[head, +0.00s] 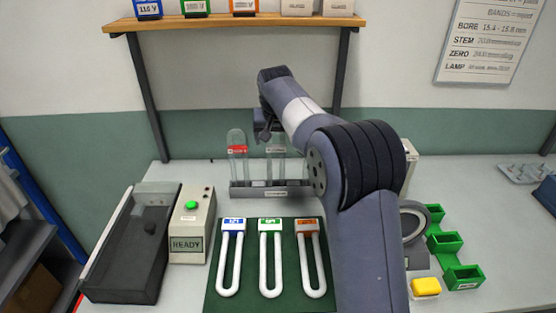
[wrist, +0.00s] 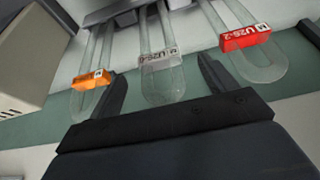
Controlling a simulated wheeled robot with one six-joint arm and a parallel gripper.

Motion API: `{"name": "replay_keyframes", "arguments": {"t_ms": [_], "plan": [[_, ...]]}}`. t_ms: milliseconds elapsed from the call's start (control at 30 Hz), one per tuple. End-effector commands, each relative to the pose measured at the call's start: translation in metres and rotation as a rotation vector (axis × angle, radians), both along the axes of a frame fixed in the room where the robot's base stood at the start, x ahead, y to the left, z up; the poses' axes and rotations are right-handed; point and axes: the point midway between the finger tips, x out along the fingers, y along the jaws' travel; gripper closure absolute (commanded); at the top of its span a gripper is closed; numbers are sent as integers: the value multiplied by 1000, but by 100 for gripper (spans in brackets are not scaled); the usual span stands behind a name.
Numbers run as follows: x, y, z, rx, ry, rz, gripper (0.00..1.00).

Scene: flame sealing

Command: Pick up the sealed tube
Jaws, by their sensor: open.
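Several clear glass tubes with rounded U ends stand in a dark grey rack. One has a red label (head: 237,150), also in the wrist view (wrist: 245,37). One has a grey label (head: 276,150), also in the wrist view (wrist: 158,58). One has an orange label (wrist: 91,79); my arm hides it in the head view. I cannot tell which is sealed. My gripper (wrist: 163,72) is open, its fingers on either side of the grey-labelled tube, with no visible contact. In the head view my gripper (head: 268,128) is at the tubes' upper part.
The rack (head: 240,190) stands at the back of the table. In front is a green mat (head: 250,290) with several white U shapes. A READY box (head: 192,225) and a black tray (head: 130,255) are left. Green bins (head: 445,242) and a yellow block (head: 425,287) are right. A shelf (head: 240,20) hangs above.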

Motion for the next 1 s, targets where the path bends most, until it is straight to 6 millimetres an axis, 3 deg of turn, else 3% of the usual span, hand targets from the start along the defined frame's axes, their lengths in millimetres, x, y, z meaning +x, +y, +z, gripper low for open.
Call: {"name": "replay_keyframes", "arguments": {"t_ms": [400, 667, 1000], "plan": [[20, -3, -46, -1, 3, -1, 20], [21, -2, -50, 0, 0, -1, 20], [21, -2, -50, 0, 0, 0, 46]]}}
